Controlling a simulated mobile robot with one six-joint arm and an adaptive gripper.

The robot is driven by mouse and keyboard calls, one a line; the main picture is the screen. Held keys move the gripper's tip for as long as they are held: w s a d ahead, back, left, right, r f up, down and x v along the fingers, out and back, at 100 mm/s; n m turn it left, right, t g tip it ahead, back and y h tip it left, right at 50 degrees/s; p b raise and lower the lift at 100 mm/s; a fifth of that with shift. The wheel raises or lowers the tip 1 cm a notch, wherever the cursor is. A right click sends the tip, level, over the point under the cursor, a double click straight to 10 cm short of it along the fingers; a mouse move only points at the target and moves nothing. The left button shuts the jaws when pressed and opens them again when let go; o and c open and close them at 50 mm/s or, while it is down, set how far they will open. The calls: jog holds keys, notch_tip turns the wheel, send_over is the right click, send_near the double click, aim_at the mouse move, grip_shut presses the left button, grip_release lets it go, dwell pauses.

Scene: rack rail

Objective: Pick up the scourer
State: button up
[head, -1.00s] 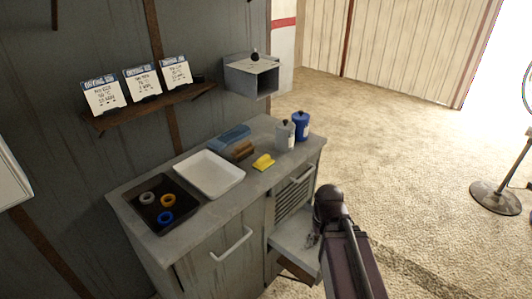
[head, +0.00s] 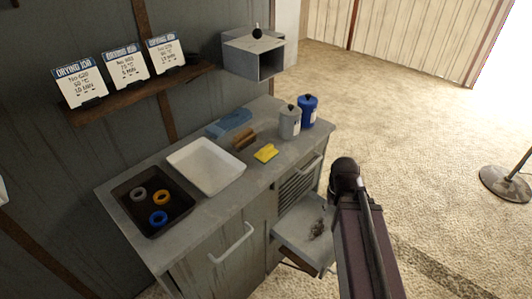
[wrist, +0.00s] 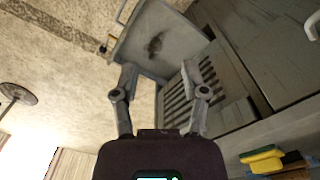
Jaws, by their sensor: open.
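The scourer, a small yellow block (head: 266,153), lies on the grey counter (head: 230,213) near its front edge, right of a brown block. It also shows at the lower right of the wrist view (wrist: 262,154), with a dark layer on one side. My gripper (wrist: 165,75) is open and empty, with its two fingers spread. In the wrist view it is in front of the cabinet near the open drawer (wrist: 150,45), apart from the scourer. In the head view my arm covers the lower right, and the fingers are hidden.
On the counter are a dark tray (head: 130,212) with several rings, a white tray (head: 207,165), a blue item (head: 229,123), a brown block (head: 243,138), a grey canister (head: 290,122) and a blue canister (head: 308,110). The open drawer juts out in front. A box shelf (head: 253,55) hangs above.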

jog(key=o, duration=0.5)
jog(key=shift+c, duration=0.2)
jog(key=shift+o, duration=0.7)
jog(key=shift+w+a+r, duration=0.1)
jog(key=shift+w+r, duration=0.1)
jog(key=shift+w, duration=0.15)
notch_tip(320, 180, up, 14)
jog(key=r+m+p, duration=0.1)
jog(key=m+p, duration=0.7)
jog(key=p, duration=0.7)
send_over(267, 147)
jog(key=shift+d+f, duration=0.2)
jog(key=shift+f, duration=0.1)
jog(key=shift+f, duration=0.1)
notch_tip(267, 147, down, 8)
jog(key=b, duration=0.8)
jog(key=shift+f+b, duration=0.25)
jog(key=shift+b, duration=0.15)
jog(key=shift+f, duration=0.15)
jog(key=f+b, duration=0.5)
jog(key=shift+a, duration=0.2)
